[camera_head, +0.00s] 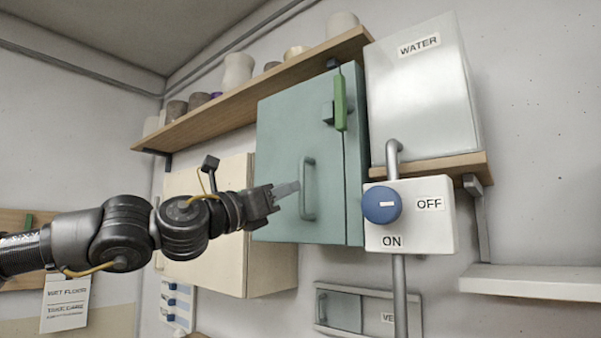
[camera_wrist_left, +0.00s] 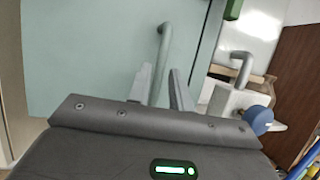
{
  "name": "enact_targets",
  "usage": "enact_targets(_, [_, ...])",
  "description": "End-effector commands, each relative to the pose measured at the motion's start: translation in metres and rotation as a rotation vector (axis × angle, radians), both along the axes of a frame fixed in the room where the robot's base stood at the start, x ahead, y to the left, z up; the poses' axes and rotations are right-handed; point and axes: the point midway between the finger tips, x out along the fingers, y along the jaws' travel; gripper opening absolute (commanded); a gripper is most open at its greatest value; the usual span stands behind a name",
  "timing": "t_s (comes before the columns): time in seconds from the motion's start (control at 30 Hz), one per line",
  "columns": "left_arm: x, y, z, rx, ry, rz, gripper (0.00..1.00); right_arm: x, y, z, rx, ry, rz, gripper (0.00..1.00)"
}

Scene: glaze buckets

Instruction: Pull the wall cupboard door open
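The teal wall cupboard door (camera_head: 285,150) is shut, with a vertical bar handle (camera_head: 309,190) near its right edge. A green latch piece (camera_head: 340,102) stands upright at the upper right edge. My left gripper (camera_head: 292,188) reaches in from the left, with its fingertips at the handle. In the left wrist view, my left gripper (camera_wrist_left: 162,88) is open, its two fingers apart, and the handle (camera_wrist_left: 164,50) runs down between them. Whether a finger touches the bar I cannot tell. The handle's lower end is hidden there. My right gripper is not in view.
A grey WATER box (camera_head: 420,95) stands right of the cupboard, above a blue ON/OFF knob (camera_head: 381,205) and a pipe (camera_head: 400,290). A wooden shelf (camera_head: 250,95) with pots runs above. A cream cupboard (camera_head: 215,255) is at the lower left.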

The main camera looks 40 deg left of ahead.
Motion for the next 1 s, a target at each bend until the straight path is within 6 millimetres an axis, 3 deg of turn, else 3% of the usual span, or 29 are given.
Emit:
enact_targets(0.03, [0.010, -0.002, 0.007, 0.002, 0.007, 0.001, 0.21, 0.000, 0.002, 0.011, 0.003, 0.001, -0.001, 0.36])
enact_targets(0.3, [0.039, -0.008, 0.017, 0.002, 0.003, -0.001, 0.21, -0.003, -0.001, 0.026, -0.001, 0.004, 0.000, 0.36])
enact_targets(0.67, [0.043, -0.008, 0.016, -0.001, 0.000, -0.001, 0.21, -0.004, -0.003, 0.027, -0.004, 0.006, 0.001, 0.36])
enact_targets(0.83, [0.043, -0.008, 0.016, 0.000, 0.001, -0.002, 0.00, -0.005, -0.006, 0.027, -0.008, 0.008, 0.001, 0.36])
enact_targets(1.0, [0.043, -0.008, 0.016, 0.000, 0.002, -0.001, 0.00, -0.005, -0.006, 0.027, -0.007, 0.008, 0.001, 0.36])
